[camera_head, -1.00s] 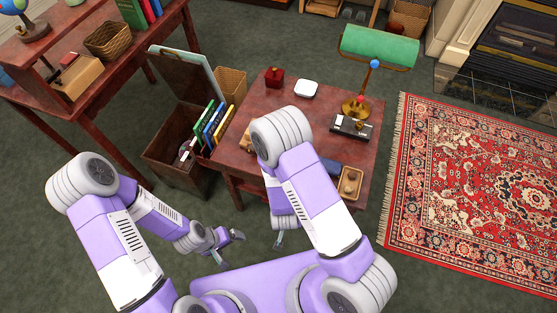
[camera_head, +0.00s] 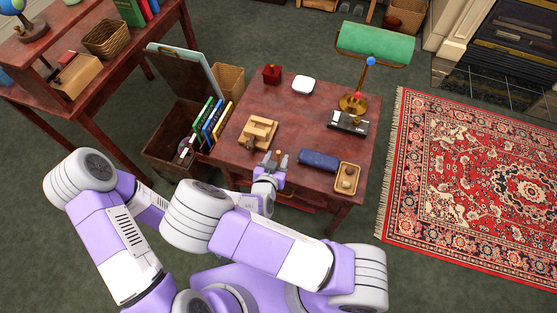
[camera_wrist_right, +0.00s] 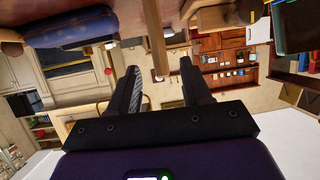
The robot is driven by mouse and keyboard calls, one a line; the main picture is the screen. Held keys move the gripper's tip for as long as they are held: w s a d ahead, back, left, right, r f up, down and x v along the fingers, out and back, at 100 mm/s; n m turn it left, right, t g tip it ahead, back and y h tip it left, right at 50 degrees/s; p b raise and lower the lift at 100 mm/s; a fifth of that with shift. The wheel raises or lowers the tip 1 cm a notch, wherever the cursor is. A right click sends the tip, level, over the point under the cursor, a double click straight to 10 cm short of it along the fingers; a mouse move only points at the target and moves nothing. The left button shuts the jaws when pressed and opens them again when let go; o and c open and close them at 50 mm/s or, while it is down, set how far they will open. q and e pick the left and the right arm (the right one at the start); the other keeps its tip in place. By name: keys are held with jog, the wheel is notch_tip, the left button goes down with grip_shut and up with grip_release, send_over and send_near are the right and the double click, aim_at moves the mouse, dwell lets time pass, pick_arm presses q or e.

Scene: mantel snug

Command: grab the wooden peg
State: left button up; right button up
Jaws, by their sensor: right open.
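The wooden peg (camera_wrist_right: 157,42) hangs down from the top of the right wrist view, which shows the table upside down. In the head view a small brown upright piece that looks like the peg (camera_head: 279,155) shows between my right gripper's fingers, near the table's front edge. My right gripper (camera_head: 276,160) is open, with one finger to each side of the peg's line; its fingers also show in the right wrist view (camera_wrist_right: 160,85). I see no finger touching the peg. My left gripper is hidden behind my right arm.
On the table (camera_head: 290,118), a light wooden block piece (camera_head: 261,131) lies behind my right gripper. A dark blue roll (camera_head: 319,160) and a small wooden tray (camera_head: 347,190) lie to its right. A green lamp (camera_head: 375,42) stands at the back right.

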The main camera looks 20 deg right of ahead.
aim_at(278, 156)
jog(key=b+x, duration=0.1)
jog(key=x, duration=0.2)
jog(key=shift+w+f, duration=0.15)
jog(key=shift+w, duration=0.1)
grip_shut()
